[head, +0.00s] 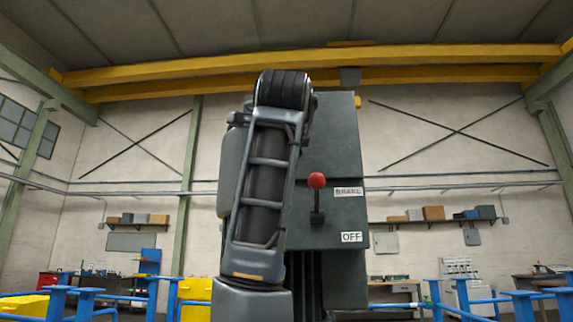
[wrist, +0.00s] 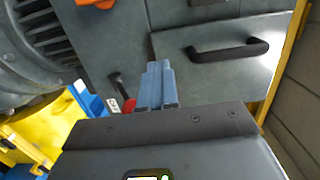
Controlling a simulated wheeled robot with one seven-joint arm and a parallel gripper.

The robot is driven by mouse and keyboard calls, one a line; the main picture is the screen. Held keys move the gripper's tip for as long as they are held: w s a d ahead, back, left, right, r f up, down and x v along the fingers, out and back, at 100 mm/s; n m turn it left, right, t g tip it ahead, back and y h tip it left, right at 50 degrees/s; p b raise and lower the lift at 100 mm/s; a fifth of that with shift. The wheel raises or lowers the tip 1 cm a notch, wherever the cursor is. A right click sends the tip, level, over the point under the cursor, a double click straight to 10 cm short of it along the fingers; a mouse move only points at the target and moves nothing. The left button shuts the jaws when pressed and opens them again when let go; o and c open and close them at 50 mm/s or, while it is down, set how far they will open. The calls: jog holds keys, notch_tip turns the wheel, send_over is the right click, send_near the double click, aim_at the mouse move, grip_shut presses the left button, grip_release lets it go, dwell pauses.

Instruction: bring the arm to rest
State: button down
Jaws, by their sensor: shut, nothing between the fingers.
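My arm (head: 262,185) stands raised in the middle of the head view, in front of a grey machine cabinet (head: 338,140). My gripper does not show in the head view. In the wrist view my gripper (wrist: 160,75) has its blue-grey fingers together, with nothing between them. The fingers point toward grey machine panels, and I cannot tell how far off these are. A lever with a red knob (head: 316,180) stands on the cabinet, right of my arm, by the labels "BRAKE" and "OFF". A red part (wrist: 128,105) shows just left of the fingers in the wrist view.
The wrist view shows a black bar handle (wrist: 228,50) on a panel, a finned grey motor housing (wrist: 40,45) and an orange part (wrist: 97,3). Blue railings (head: 165,290) run low on both sides in the head view. Shelves and workbenches stand along the far wall.

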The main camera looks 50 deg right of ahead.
jog(key=shift+v, duration=1.4)
jog(key=shift+w, duration=0.1)
